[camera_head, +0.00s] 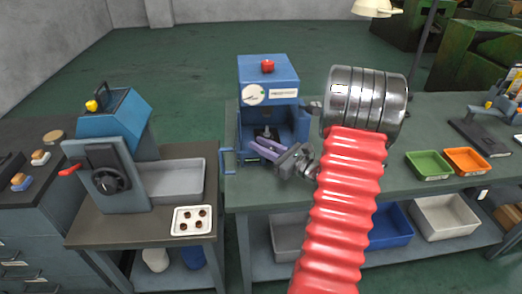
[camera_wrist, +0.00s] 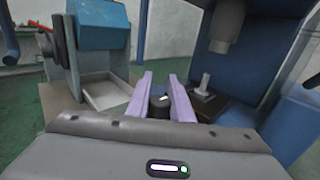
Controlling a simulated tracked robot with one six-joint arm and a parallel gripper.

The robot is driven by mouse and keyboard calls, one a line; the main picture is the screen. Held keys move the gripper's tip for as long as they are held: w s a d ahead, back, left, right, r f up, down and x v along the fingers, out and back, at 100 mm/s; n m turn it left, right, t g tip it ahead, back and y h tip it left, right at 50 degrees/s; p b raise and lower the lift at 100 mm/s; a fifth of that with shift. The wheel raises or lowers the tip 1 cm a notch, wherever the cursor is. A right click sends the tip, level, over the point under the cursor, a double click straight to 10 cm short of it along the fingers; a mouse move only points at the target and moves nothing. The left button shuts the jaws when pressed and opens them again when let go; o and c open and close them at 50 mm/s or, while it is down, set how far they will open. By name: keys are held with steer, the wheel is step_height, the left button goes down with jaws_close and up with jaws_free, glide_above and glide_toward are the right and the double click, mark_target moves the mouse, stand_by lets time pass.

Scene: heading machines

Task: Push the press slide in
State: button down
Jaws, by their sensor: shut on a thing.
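The blue press (camera_head: 268,75) stands on the green bench, with a gauge, a red top button and an open bay at its front. In the wrist view its ram (camera_wrist: 228,28) hangs over the bay. The press slide (camera_wrist: 208,104) is a dark plate low in the bay, with a pale upright pin on it. My gripper (camera_head: 258,145) reaches the bay front from the right, its two lilac fingers around a dark round knob (camera_wrist: 158,108) in the wrist view. The knob sits beside the slide plate; their join is hidden by a finger.
A blue tubular handle or rail (camera_head: 227,160) stands at the press's left front. Green (camera_head: 428,164) and orange (camera_head: 466,160) bins lie right, beyond my red arm.

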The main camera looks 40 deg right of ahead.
steer(key=shift+w+d, duration=0.55)
steer(key=shift+w, duration=0.1)
steer(key=c, duration=1.6)
jaws_free()
steer(key=shift+o, duration=0.2)
steer(key=s+d, duration=0.2)
steer(key=s, duration=1.1)
steer(key=shift+s+d, duration=0.25)
